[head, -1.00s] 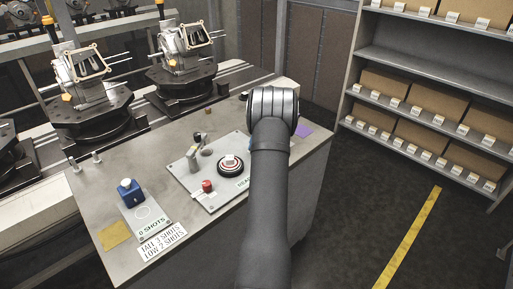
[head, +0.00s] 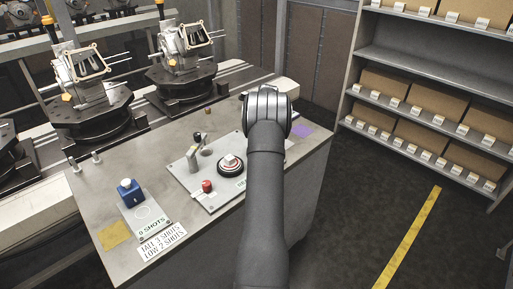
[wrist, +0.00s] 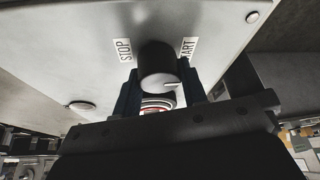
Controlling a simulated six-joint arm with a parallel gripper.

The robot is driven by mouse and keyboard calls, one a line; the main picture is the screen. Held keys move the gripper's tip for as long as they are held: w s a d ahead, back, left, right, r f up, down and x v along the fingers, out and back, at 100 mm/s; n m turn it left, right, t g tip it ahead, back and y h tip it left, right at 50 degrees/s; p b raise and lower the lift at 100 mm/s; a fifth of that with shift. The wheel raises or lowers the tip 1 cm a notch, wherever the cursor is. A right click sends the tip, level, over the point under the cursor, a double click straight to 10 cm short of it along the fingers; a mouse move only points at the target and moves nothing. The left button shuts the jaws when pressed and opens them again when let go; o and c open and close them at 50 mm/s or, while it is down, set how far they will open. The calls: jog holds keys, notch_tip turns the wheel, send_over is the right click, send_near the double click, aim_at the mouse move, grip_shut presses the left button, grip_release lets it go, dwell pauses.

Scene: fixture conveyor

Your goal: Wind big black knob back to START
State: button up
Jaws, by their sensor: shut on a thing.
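The big black knob (wrist: 157,62) stands between the two fingers of my gripper (wrist: 162,92) in the wrist view, and the gripper is shut on it. A white pointer line on the knob's face points right. The STOP label (wrist: 123,50) is up left of the knob. The START label (wrist: 188,48), partly covered, is up right of it, above the pointer's direction. In the head view, my arm hides the knob and my gripper.
The panel plate (head: 212,200) carries a red button (head: 207,186), a lever (head: 193,158) and a black dial with a red-and-white ring (head: 231,164). A blue block (head: 130,192), a yellow pad (head: 114,234) and a purple pad (head: 301,131) lie on the bench. Fixtures (head: 184,75) stand behind.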

jog(key=o, duration=1)
jog(key=shift+c, duration=0.2)
jog(key=shift+r, duration=0.1)
jog(key=v, duration=1.2)
jog(key=shift+x, duration=6.1)
jog(key=shift+w, duration=0.1)
